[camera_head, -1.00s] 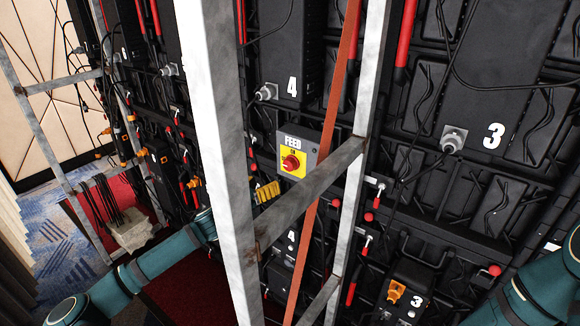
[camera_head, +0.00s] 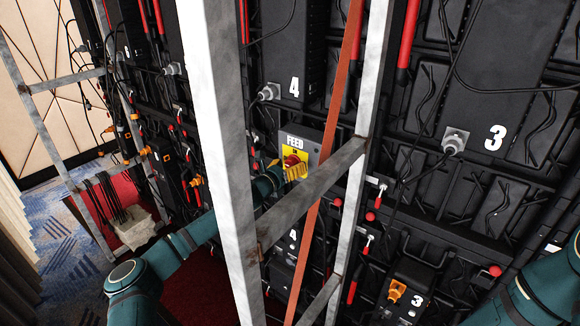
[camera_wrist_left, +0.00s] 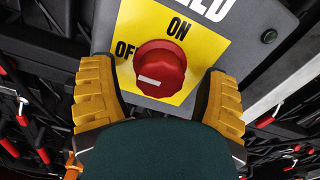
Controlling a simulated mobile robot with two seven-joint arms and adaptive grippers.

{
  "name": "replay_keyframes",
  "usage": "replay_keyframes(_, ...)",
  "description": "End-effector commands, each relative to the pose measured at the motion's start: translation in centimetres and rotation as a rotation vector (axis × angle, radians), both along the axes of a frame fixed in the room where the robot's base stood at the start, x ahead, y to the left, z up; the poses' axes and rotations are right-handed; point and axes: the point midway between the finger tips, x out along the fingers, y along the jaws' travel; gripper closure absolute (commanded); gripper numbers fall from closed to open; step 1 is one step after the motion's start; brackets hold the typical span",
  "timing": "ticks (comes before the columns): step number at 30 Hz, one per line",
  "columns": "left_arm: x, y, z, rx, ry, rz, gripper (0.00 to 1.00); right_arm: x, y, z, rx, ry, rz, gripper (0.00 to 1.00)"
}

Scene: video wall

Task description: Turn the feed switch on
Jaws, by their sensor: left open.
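The feed switch is a red rotary knob (camera_head: 291,160) on a yellow plate in a grey box marked FEED (camera_head: 314,141), on the black panel wall. In the left wrist view the knob (camera_wrist_left: 160,70) has a white mark at its left side, toward the OFF side. ON is printed above it and OFF at upper left. My left gripper (camera_wrist_left: 160,80) is open, with one yellow finger on each side of the knob and gaps visible. In the head view its yellow fingers (camera_head: 292,169) partly cover the plate. My right gripper is out of view.
A grey metal frame upright (camera_head: 222,150) stands in front of my left forearm. A slanted grey crossbar (camera_head: 310,192) and an orange strap (camera_head: 325,150) pass close to the switch box. Black cables hang across the panels. My right arm shows at lower right.

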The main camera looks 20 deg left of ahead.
Motion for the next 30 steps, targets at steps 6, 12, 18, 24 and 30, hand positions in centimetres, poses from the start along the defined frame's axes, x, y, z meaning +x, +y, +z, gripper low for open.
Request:
replay_keyframes(6, 0.0, 0.0, 0.0, 0.000, 0.000, 0.000, 0.66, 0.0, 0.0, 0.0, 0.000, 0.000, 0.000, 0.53)
replay_keyframes(12, 0.0, 0.0, 0.0, 0.000, 0.000, 0.001, 0.93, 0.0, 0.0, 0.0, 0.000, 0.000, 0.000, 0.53)
replay_keyframes(18, 0.0, 0.0, 0.0, 0.009, -0.003, 0.001, 0.93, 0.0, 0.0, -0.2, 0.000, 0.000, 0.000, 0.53)
replay_keyframes(24, 0.0, 0.0, -0.1, 0.066, -0.025, 0.000, 0.93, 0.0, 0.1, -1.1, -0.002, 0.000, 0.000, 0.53)
replay_keyframes(30, 0.0, 0.1, -0.2, 0.193, -0.072, 0.002, 0.93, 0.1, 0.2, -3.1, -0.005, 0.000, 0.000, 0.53)
